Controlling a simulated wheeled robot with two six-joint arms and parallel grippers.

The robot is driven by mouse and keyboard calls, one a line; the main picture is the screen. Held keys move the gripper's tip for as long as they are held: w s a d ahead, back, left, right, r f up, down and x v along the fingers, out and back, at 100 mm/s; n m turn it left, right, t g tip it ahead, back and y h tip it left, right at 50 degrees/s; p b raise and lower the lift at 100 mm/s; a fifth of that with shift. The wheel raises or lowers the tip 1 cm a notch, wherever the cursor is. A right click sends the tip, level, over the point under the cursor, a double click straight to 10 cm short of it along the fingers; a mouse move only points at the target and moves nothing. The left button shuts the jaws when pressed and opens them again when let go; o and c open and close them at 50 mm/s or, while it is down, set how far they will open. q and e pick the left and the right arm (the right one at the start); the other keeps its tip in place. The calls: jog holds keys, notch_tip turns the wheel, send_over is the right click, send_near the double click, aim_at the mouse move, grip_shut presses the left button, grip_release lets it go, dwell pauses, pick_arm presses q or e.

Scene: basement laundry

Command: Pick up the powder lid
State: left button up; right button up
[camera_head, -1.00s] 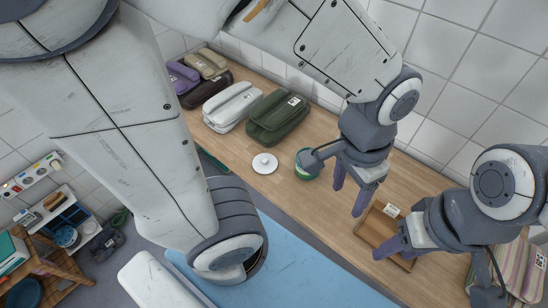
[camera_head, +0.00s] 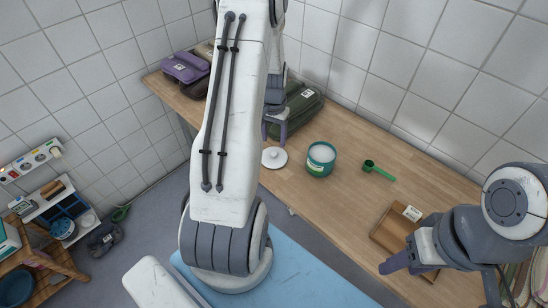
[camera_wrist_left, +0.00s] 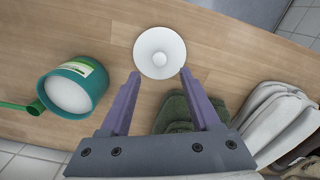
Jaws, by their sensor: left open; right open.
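The powder lid (camera_head: 274,158) is a white round disc with a small knob. It lies flat on the wooden counter, left of the green powder tub (camera_head: 320,160). In the left wrist view the lid (camera_wrist_left: 160,45) is just beyond and between the fingertips of my open left gripper (camera_wrist_left: 160,74). In the head view my left gripper (camera_head: 274,132) is partly hidden by my arm and points down close to the lid. The tub (camera_wrist_left: 72,90) is open with white powder inside. My right gripper (camera_head: 408,268) is open and empty near the wooden tray.
A green scoop (camera_head: 378,168) lies right of the tub. A wooden tray (camera_head: 388,238) with a small labelled item is at the right. The counter between scoop and tray is clear.

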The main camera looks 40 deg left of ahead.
aim_at(274, 152)
pick_arm(q)
jog(key=shift+f+p, duration=0.5)
jog(key=shift+f, duration=2.7)
grip_shut()
